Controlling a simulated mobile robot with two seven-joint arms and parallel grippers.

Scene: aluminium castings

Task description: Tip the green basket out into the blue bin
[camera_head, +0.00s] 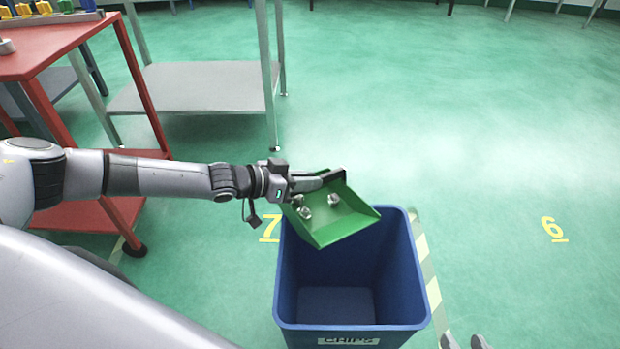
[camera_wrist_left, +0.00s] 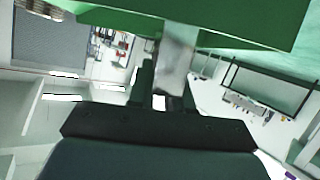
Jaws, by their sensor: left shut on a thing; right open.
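The green basket (camera_head: 345,228) is held over the back part of the blue bin (camera_head: 402,270), tilted with its open, low side towards the bin. Two small metallic castings (camera_head: 305,212) (camera_head: 333,199) lie in the basket. My left gripper (camera_head: 328,178) is shut on the basket's far upper edge. In the left wrist view the green basket (camera_wrist_left: 230,20) crosses the top, above the gripper fingers (camera_wrist_left: 160,90). The visible floor of the bin is bare; the basket hides its back part. Two grey tips of my right gripper (camera_head: 464,342) show at the bottom edge, apart and empty.
A red table (camera_head: 45,50) with coloured items stands at the left, and a grey shelf unit (camera_head: 195,88) stands behind. A striped floor line (camera_head: 428,265) runs along the bin's right side. The green floor to the right, by the yellow 6 (camera_head: 552,228), is clear.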

